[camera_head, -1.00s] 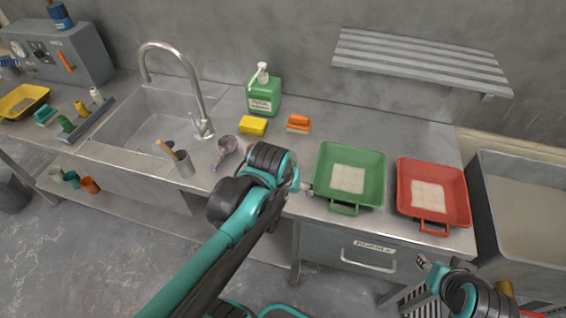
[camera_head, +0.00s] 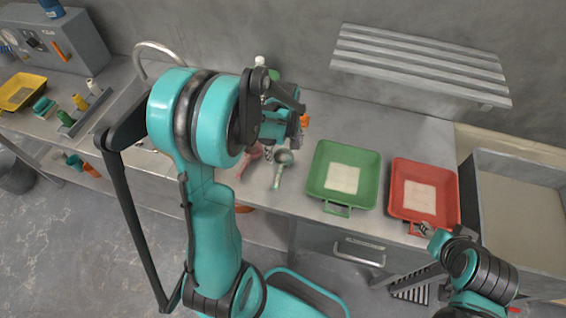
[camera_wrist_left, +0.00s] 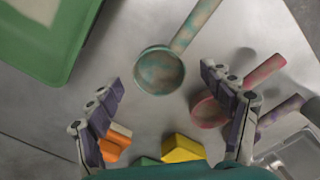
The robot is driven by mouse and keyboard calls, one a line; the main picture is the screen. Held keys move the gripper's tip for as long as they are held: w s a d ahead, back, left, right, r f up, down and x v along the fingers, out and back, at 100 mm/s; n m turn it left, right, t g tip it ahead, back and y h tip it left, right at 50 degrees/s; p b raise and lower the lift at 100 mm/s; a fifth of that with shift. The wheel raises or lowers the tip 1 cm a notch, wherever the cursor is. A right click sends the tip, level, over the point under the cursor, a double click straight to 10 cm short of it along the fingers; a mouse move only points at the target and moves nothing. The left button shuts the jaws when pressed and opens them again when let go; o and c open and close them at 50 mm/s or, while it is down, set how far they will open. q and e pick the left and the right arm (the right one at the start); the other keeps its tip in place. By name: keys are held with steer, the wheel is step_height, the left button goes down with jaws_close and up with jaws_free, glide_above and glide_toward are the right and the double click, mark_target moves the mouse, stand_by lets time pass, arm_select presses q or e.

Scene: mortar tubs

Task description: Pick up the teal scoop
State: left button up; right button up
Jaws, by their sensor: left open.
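The teal scoop (camera_head: 284,157), mottled with brown stains, lies on the metal counter with its handle toward the front edge. In the left wrist view the teal scoop's round bowl (camera_wrist_left: 160,72) shows between the fingertips, its handle running up and right. My left gripper (camera_wrist_left: 160,78) is open and empty above it; in the head view the left gripper (camera_head: 288,122) hangs over the counter just behind the scoop. A pink scoop (camera_wrist_left: 209,111) lies close beside the teal one, near one finger. My right gripper (camera_head: 428,229) is by the red tray's front; its jaws are too small to judge.
A purple scoop handle (camera_wrist_left: 284,109) lies beyond the pink scoop. Orange (camera_wrist_left: 114,143) and yellow (camera_wrist_left: 183,149) sponges lie toward the back. A green tray (camera_head: 368,196) and a red tray (camera_head: 447,208) stand to the right. My left arm hides much of the sink.

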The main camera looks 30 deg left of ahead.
mark_target(285, 158)
arm_select(q)
step_height(285, 158, down, 4)
steer(key=shift+w+f+b, duration=0.1)
steer(key=shift+w+b, duration=0.05)
steer(key=shift+b, duration=0.5)
steer(key=shift+d, duration=0.1)
steer(key=shift+c, duration=0.9)
steer(key=c, duration=1.1)
steer(key=shift+r, duration=0.2)
steer(key=shift+c, duration=0.2)
